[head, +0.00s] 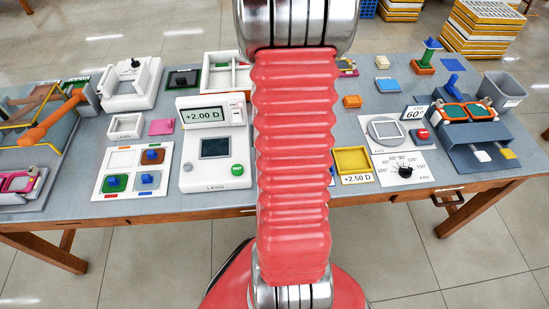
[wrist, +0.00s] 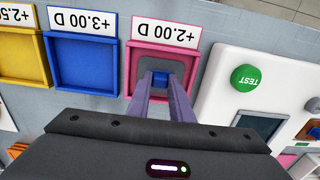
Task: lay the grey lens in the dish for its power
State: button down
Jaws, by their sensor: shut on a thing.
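The grey lens (wrist: 184,68) with its blue grip block (wrist: 160,78) shows in the wrist view, within the outline of the pink dish (wrist: 135,52). The dish's card (wrist: 166,32) reads +2.00 D. My gripper (wrist: 160,84) is shut on the blue block, its fingers reaching over the dish's near wall. I cannot tell whether the lens touches the dish floor. In the head view, the lens meter (head: 215,150) shows +2.00 D on its display (head: 204,115). My arm hides the gripper, lens and pink dish there.
In the wrist view, the empty blue dish (wrist: 85,62) marked +3.00 D and a yellow dish (wrist: 22,60) lie left of the pink one. The meter with its green TEST button (wrist: 244,78) stands close on the right. A lens tray (head: 132,172) lies further left in the head view.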

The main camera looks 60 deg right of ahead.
jog(key=shift+f, duration=0.1)
jog(key=c, duration=1.6)
grip_release()
notch_tip(320, 180, up, 12)
jog(key=shift+r, duration=0.15)
